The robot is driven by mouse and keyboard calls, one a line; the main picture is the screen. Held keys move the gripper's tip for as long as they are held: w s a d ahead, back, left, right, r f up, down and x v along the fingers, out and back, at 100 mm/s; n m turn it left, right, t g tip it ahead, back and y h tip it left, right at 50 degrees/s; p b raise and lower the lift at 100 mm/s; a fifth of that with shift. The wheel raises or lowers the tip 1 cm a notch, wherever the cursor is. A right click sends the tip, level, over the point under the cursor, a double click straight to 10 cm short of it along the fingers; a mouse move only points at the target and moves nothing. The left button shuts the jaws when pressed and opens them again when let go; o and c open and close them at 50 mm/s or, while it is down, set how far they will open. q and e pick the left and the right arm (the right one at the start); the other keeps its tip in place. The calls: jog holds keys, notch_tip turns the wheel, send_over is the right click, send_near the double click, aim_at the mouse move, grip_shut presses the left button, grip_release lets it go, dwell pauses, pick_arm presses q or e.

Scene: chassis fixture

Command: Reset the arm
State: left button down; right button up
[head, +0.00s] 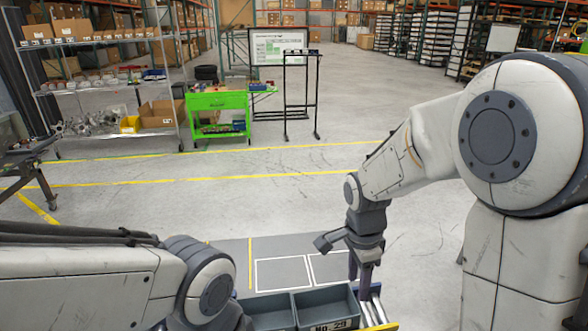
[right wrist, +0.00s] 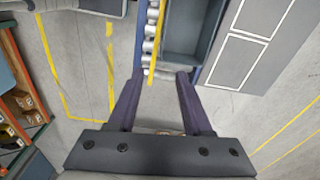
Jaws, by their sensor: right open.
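My right arm comes in from the right in the head view, and its gripper (head: 362,282) points down beside the grey bins. In the right wrist view the two dark fingers of the right gripper (right wrist: 160,78) stand apart with nothing between them. Metal rollers (right wrist: 152,47) and a yellow edge strip show just beyond the fingertips. I cannot tell whether the fingers touch them. My left arm lies across the lower left of the head view, and its gripper is out of sight.
A grey bin with a label (head: 328,304) and another grey bin (head: 271,313) stand at the front. Behind them is a grey surface with white outlined rectangles (head: 283,273). A green cart (head: 217,113) and loaded metal shelves (head: 105,88) stand farther back. The floor between is clear.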

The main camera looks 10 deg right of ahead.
jog(key=s+a+n+b, duration=0.1)
jog(key=s+a+n, duration=0.5)
jog(key=s+n, duration=0.3)
jog(key=s+a+n+y+b, duration=0.1)
jog(key=s+a+n, duration=0.6)
jog(key=n, duration=0.8)
jog(key=shift+s+r+y+b, duration=0.3)
jog(key=shift+s+b, duration=0.3)
jog(key=shift+s, duration=0.65)
